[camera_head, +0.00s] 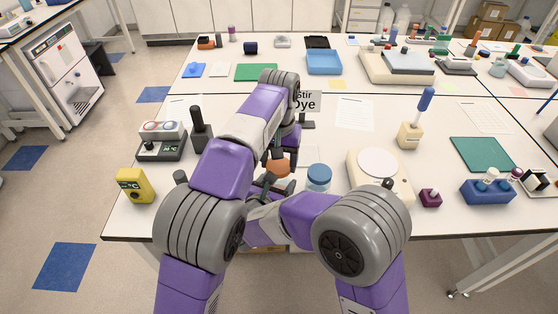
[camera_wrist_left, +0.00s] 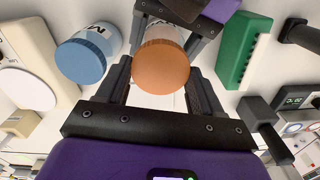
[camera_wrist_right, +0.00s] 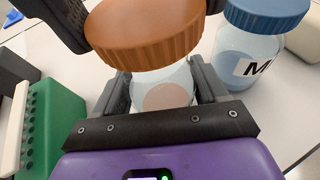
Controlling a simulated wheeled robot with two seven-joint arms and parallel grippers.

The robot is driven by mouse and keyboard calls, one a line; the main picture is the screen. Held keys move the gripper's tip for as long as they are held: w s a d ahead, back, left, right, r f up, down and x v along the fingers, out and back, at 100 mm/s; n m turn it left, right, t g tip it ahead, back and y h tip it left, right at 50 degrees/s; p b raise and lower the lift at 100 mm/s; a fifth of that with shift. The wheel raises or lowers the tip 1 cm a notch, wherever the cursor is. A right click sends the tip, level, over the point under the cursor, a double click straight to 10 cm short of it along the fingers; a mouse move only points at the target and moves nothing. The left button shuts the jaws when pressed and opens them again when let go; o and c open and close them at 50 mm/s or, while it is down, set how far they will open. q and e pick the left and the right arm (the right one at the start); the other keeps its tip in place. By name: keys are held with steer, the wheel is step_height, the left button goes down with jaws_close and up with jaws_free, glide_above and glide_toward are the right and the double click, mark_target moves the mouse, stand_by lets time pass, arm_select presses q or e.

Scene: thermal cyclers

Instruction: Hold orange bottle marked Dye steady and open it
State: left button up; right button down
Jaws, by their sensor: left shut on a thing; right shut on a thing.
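The bottle has a ribbed orange cap (camera_head: 278,167), seen from above in the left wrist view (camera_wrist_left: 160,68). My left gripper (camera_head: 284,150) comes down from above, its fingers on both sides of the cap (camera_wrist_left: 162,82). In the right wrist view the cap (camera_wrist_right: 145,35) sits at the top of the pale, see-through bottle body (camera_wrist_right: 178,76). My right gripper (camera_wrist_right: 163,92) is shut around that body below the cap, from the front. I cannot tell whether the cap has turned or loosened. A sign reading "Stir Dye" (camera_head: 305,101) stands behind, partly hidden by my left arm.
A blue-capped bottle (camera_head: 318,178) stands close on the right, with a white hotplate-like device (camera_head: 379,178) beyond it. A green rack (camera_wrist_right: 52,130) is close on the other side. A dark upright tool (camera_head: 200,130) stands left of my left arm.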

mark_target(279, 164)
arm_select(q)
steer(key=shift+r, duration=1.85)
arm_select(e)
jaws_free()
